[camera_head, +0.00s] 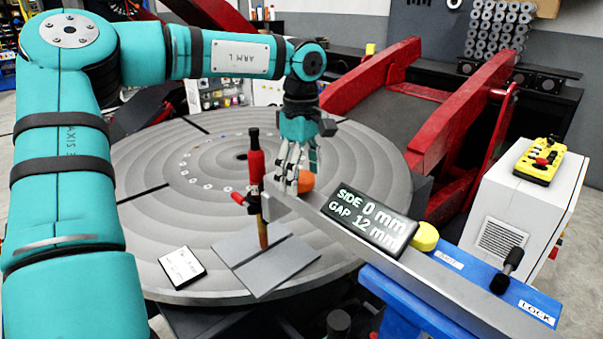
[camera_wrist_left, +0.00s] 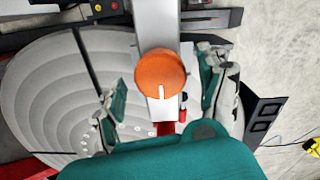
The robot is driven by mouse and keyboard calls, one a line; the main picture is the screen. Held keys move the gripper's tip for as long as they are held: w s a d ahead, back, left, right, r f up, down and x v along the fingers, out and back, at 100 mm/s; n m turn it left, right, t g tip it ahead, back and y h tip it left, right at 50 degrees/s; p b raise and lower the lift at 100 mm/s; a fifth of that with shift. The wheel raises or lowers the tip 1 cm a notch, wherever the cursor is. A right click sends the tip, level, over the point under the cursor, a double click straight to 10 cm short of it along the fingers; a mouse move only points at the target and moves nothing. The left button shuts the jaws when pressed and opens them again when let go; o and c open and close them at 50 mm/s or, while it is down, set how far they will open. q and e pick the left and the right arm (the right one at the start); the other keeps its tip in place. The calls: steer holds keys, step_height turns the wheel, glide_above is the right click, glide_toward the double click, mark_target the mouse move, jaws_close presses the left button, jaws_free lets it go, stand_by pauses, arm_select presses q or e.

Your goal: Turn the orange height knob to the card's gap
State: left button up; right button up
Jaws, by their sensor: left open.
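The orange height knob (camera_head: 306,183) sits on the grey beam, partly hidden behind my left gripper (camera_head: 290,182). In the left wrist view the orange knob (camera_wrist_left: 160,74) shows whole, its white mark pointing down. The left gripper (camera_wrist_left: 162,88) is open, with one finger on each side of the knob and visible space between. The display (camera_head: 370,217) on the beam reads "SIDE 0 mm" and "GAP 12 mm". The white card (camera_head: 182,267) lies on the round table at the front left; its writing is too small to read. My right gripper is not in view.
A red torch (camera_head: 256,165) stands upright beside the gripper, above grey plates (camera_head: 265,262) on the round table (camera_head: 150,165). A yellow knob (camera_head: 425,236) and a black lock lever (camera_head: 509,268) are on the beam's right. A yellow pendant (camera_head: 540,160) lies on a white cabinet.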

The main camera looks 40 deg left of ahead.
mark_target(301, 176)
arm_select(q)
step_height(301, 176, up, 12)
stand_by(0.4)
steer(key=shift+f, duration=0.15)
stand_by(0.3)
